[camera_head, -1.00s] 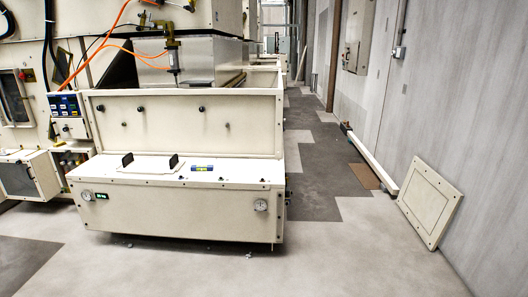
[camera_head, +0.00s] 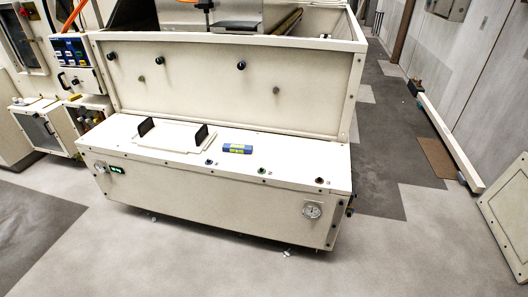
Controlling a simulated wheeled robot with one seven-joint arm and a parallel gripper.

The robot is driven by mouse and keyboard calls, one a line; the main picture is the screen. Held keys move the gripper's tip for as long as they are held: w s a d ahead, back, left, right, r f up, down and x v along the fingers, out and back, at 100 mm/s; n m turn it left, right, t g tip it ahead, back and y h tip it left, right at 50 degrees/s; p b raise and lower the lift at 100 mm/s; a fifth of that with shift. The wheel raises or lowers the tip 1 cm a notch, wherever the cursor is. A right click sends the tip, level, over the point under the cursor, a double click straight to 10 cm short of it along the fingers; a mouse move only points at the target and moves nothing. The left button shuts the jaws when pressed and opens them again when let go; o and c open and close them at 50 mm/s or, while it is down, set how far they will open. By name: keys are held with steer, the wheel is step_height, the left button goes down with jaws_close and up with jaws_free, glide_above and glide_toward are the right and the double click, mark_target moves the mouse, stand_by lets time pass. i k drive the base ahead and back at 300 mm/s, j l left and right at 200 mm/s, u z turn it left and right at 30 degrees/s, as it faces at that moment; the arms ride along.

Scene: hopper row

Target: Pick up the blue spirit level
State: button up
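The blue spirit level (camera_head: 237,149) is a small blue bar with a yellow-green part in its middle. It lies flat on the cream top ledge of the machine (camera_head: 293,160), just right of a lid plate with two black handles. Nothing covers it. My gripper is not in view.
The two black handles (camera_head: 147,127) stand up left of the level. Small dark knobs (camera_head: 262,170) sit along the ledge to its right. A cream panel (camera_head: 225,90) rises behind the ledge. The grey floor in front is open, and an aisle runs back on the right.

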mark_target(233, 147)
steer(key=i+l+u, duration=0.1)
steer(key=i+u, duration=0.15)
steer(key=i, duration=0.15)
steer(key=i+l+u, duration=0.3)
steer(key=i+l, duration=0.1)
steer(key=i, duration=0.5)
steer(key=i+l, duration=0.1)
steer(key=i, duration=0.55)
steer(key=i+l+u, duration=0.1)
steer(key=i, duration=0.5)
